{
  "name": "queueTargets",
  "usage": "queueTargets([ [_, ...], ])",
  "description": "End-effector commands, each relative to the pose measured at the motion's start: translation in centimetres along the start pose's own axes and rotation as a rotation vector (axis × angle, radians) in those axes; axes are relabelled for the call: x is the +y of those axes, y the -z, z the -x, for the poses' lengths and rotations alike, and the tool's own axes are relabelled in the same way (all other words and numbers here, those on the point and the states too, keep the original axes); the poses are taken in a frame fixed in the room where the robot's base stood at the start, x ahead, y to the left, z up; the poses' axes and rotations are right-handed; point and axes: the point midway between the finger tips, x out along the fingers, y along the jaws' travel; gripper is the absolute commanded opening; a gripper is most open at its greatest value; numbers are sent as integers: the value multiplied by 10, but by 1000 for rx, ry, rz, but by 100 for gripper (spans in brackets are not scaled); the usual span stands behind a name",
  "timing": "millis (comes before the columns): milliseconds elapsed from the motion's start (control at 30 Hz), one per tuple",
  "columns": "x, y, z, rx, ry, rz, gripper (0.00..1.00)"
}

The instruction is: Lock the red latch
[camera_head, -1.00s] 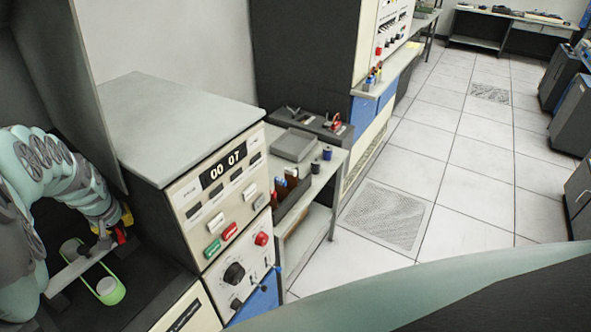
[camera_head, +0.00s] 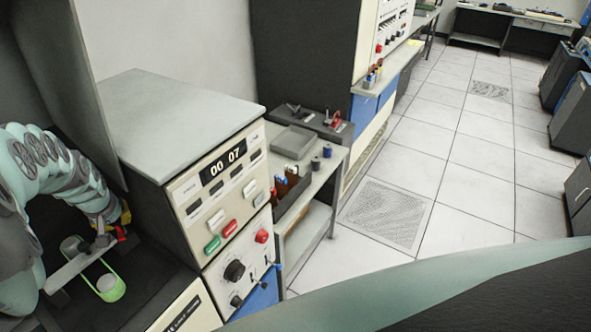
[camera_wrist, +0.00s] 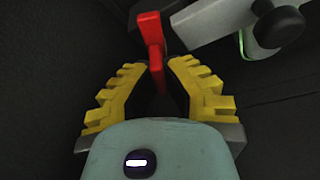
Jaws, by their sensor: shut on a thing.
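The red latch (camera_wrist: 150,35) shows at the top centre of the wrist view as a red bar with a wider head. Its lower end sits between the yellow fingertips of my gripper (camera_wrist: 160,72), which is shut on it. In the head view the red latch (camera_head: 120,232) is a small red patch at the lower left, partly hidden by my gripper (camera_head: 118,220). It lies beside a grey metal bar (camera_head: 75,268).
A green belt (camera_head: 108,290) loops around pulleys next to the bar. A cream control panel (camera_head: 225,195) with a display reading 00 07 stands to the right. A dark wall borders the work area. Open tiled floor (camera_head: 430,180) lies further right.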

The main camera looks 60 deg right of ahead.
Motion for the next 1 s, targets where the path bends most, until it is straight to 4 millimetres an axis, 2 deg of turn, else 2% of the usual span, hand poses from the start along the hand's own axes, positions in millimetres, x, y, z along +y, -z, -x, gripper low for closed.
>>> queueTargets([
  [267, -3, 1, -3, 10, -55, -130, 0],
  [1000, -2, -1, -10, 14, -302, -744, 0],
])
